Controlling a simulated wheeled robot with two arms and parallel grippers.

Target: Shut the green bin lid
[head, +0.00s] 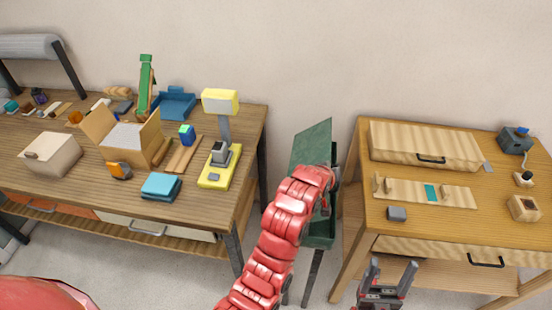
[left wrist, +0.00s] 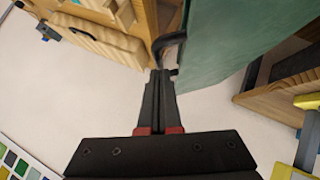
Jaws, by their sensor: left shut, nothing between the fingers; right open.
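The green bin (head: 320,232) stands on the floor between two tables in the head view, partly hidden by my red left arm. Its lid (head: 312,147) is raised and tilted back toward the wall. In the left wrist view the lid (left wrist: 235,42) is a large green panel at the upper right. My left gripper (left wrist: 160,76) is shut and empty, with its tips close to a dark curved handle (left wrist: 168,42) at the lid's edge. I cannot tell whether they touch. My right gripper (head: 390,268) is open and empty, right of the bin, in front of the right table.
The left table (head: 215,215) carries an open cardboard box (head: 148,135), a yellow stand (head: 220,165) and several small items. The right table (head: 380,222) holds a wooden case (head: 425,145) and small blocks. Both tables flank the bin closely.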

